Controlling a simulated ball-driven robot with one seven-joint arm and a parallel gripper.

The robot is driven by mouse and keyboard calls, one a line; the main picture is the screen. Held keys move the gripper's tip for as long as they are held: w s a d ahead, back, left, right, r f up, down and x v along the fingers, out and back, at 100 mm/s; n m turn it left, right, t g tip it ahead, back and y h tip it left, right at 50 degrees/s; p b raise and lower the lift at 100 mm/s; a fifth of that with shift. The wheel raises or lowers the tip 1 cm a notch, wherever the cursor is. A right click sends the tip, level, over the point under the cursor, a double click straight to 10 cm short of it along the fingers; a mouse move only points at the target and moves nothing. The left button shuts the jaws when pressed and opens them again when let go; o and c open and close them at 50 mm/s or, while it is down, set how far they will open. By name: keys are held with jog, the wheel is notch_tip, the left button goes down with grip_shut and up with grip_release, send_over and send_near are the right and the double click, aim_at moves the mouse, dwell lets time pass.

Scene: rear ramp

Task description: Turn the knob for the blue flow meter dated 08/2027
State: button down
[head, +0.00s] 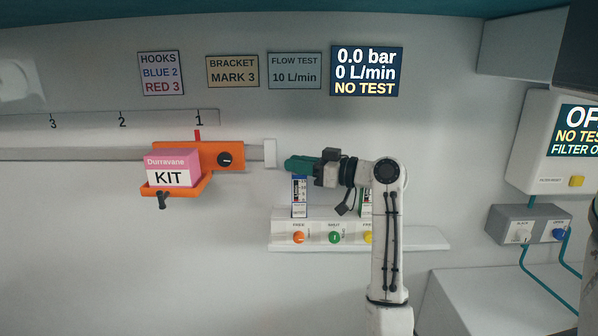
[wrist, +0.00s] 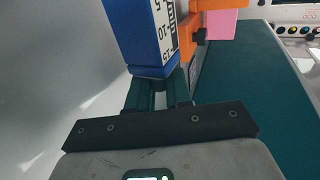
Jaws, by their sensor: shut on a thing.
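A blue-edged flow meter (head: 300,197) with a white scale face stands at the left end of the white wall base. It also shows large in the wrist view (wrist: 138,32), with scale numbers on its side. I cannot read a date on it. My gripper (head: 303,165) lies level across its top end, and its dark green fingers (wrist: 161,90) are shut on the meter's blue end. The fingers hide whether a separate knob is between them. Below are an orange knob (head: 298,237), a green knob (head: 334,238) and a yellow knob (head: 368,238).
A green-edged meter (head: 366,203) is partly hidden behind my arm. An orange bracket (head: 228,157) with a pink kit box (head: 171,168) is left of my gripper. A display (head: 365,71) above reads 0.0 bar, 0 L/min, NO TEST. A grey connector box (head: 528,225) is at right.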

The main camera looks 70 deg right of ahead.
jog(key=shift+y, duration=0.4)
jog(key=c, duration=1.1)
grip_release()
jog(key=shift+r, duration=0.1)
jog(key=shift+r, duration=0.3)
notch_tip(320, 180, up, 3)
jog(key=shift+f+b, duration=0.2)
jog(key=shift+b, duration=0.5)
jog(key=s+a+r+b, duration=0.1)
jog(key=s+a+r, duration=0.6)
jog(key=s, duration=0.5)
notch_tip(320, 180, up, 3)
jog(key=shift+a+f+b, duration=0.15)
jog(key=shift+a+b, duration=0.05)
jog(key=shift+b, duration=0.15)
